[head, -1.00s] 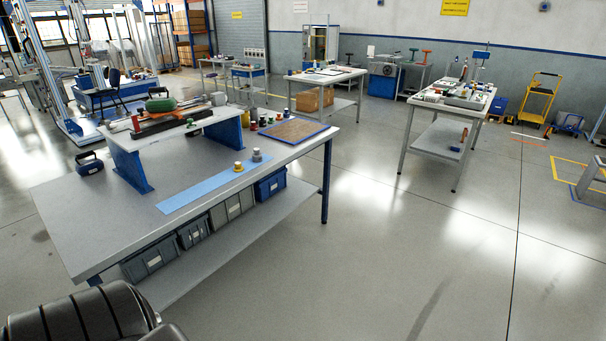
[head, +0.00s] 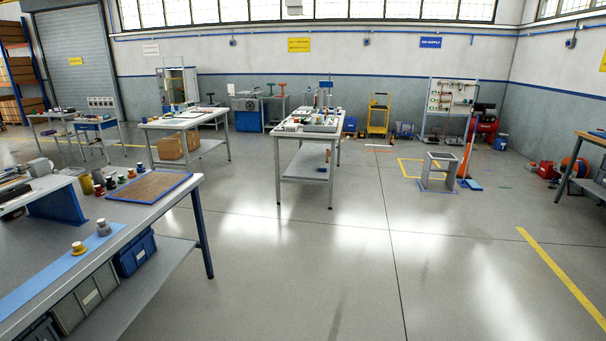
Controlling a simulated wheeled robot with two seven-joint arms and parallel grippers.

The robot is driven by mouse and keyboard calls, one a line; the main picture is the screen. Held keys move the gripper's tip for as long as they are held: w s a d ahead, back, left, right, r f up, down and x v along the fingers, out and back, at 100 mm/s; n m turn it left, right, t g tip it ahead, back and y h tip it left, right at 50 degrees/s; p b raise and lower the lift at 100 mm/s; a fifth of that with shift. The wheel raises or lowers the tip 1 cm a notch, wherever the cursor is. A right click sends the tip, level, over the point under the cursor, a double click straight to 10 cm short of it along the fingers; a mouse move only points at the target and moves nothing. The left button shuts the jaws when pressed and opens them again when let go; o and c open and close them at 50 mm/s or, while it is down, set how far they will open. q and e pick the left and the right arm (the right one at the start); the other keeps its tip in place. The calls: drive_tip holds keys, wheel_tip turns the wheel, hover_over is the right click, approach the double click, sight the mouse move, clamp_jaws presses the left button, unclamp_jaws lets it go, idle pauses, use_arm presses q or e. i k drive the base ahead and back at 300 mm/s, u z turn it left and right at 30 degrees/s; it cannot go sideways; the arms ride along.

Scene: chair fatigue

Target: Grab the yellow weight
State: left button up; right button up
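The yellow weight (head: 78,248) is a small knobbed piece standing upright on the blue strip (head: 42,277) on the near table at the left. A similar grey weight (head: 103,228) stands just behind and to the right of it. Neither of my grippers shows in the head view, so I cannot see their state.
The near table (head: 150,215) has a cork board (head: 148,186) and several small coloured pieces behind the weights. Bins, including a blue bin (head: 134,253), sit on its lower shelf. Another workbench (head: 300,138) stands further back. The floor (head: 300,270) at the centre and right is open.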

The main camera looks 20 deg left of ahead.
sight(78, 249)
drive_tip(key=u, duration=0.2)
drive_tip(key=i, duration=2.2)
drive_tip(key=u, duration=0.55)
drive_tip(key=i, duration=1.85)
drive_tip(key=u, duration=1.2)
drive_tip(key=i, duration=0.95)
drive_tip(key=u, duration=1.15)
